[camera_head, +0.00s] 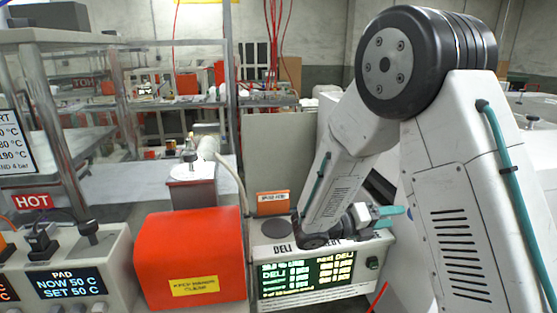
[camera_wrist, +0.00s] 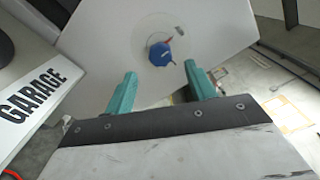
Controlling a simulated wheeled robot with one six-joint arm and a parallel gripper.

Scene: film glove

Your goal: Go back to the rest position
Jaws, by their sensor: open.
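My gripper (camera_head: 388,217) is in the head view at the end of my bent arm, in front of the right end of the delivery box. Its teal fingers point right. In the wrist view the two teal fingers (camera_wrist: 160,92) stand wide apart with nothing between them. Beyond them is a white plate-like surface (camera_wrist: 215,32) with a small blue knob-like piece (camera_wrist: 161,54) and a red mark beside it. I cannot tell how far off the blue piece is.
The delivery box (camera_head: 377,249) with a lit green display stands below my gripper. A red cover (camera_head: 190,255) stands left of it. A heater panel (camera_head: 85,275) reading 50 C is at far left. In the wrist view, a panel marked GARAGE (camera_wrist: 75,55) is at left, and floor shows at right.

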